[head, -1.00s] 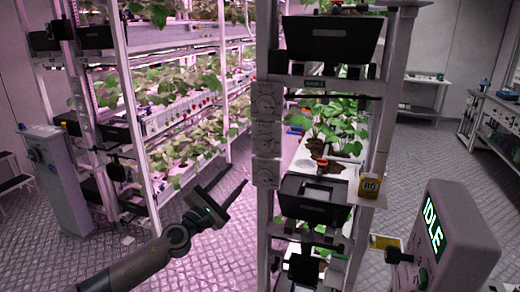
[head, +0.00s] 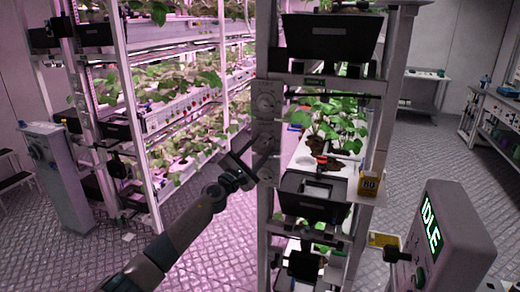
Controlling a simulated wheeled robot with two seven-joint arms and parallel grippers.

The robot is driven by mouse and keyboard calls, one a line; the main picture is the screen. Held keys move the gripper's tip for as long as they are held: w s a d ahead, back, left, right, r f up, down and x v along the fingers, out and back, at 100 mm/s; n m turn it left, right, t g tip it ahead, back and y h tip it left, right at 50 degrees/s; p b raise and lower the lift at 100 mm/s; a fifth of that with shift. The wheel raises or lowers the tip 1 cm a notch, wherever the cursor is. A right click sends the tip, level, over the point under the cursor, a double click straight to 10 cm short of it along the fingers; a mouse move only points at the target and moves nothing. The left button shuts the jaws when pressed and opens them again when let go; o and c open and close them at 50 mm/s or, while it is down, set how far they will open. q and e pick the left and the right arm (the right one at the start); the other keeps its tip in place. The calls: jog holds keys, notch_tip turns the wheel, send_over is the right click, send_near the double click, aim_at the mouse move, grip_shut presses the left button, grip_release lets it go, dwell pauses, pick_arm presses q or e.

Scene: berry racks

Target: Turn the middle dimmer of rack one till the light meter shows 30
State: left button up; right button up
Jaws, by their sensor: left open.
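A grey dimmer panel (head: 264,92) runs down the front left post of the near rack (head: 385,130). Its dials sit one above another. The upper dial (head: 265,103) shows; the middle dial (head: 265,136) is partly covered by my gripper, and the lower part of the panel is also partly hidden. My left gripper (head: 266,157) is open, with its dark fingers at the panel's middle to lower part. I cannot tell whether they touch a dial. A small yellow box (head: 369,184) on the rack's right side has a display that seems to read 80. My right gripper is not in view.
A grey box reading IDLE (head: 430,224) stands at the lower right. Black crates (head: 328,38) and leafy plants fill the near rack. Another planted rack (head: 130,110) stands at left beside a grey cabinet (head: 55,180). The aisle floor between the racks is open.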

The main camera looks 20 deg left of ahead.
pick_arm(q)
jog(key=shift+w+r, duration=0.1)
grip_shut()
jog(key=c, duration=1.1)
grip_release()
jog(key=shift+o, duration=0.2)
jog(key=shift+n, duration=0.3)
